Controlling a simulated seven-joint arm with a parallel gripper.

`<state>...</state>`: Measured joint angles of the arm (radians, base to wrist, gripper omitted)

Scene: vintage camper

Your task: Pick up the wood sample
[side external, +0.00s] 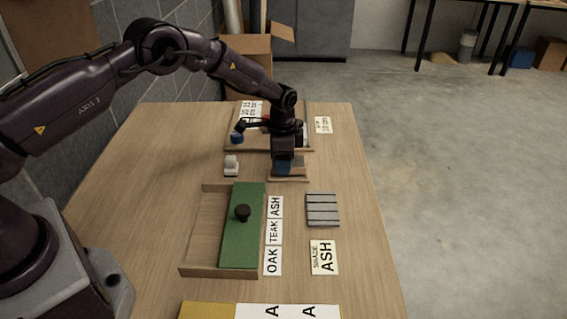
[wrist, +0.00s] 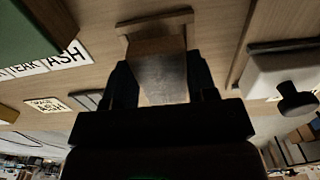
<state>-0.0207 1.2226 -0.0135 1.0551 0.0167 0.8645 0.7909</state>
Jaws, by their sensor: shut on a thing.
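My gripper (side external: 284,168) points down over a small wooden holder (side external: 289,178) near the middle of the table. In the wrist view, its two dark fingers (wrist: 160,70) are closed on the sides of a flat grey-brown piece, the wood sample (wrist: 162,86). The holder (wrist: 155,20) shows just past the far end of the sample in the wrist view. I cannot tell whether the sample is still touching the holder. The fingers hide much of the sample in the side view.
A tray with a green sliding lid (side external: 240,235) and black knob stands in front. Beside it are OAK, TEAK and ASH labels (side external: 273,235), a grey slatted pad (side external: 322,210) and a SHADE ASH card (side external: 324,257). A white stamp-like block (side external: 231,166) stands left of the holder.

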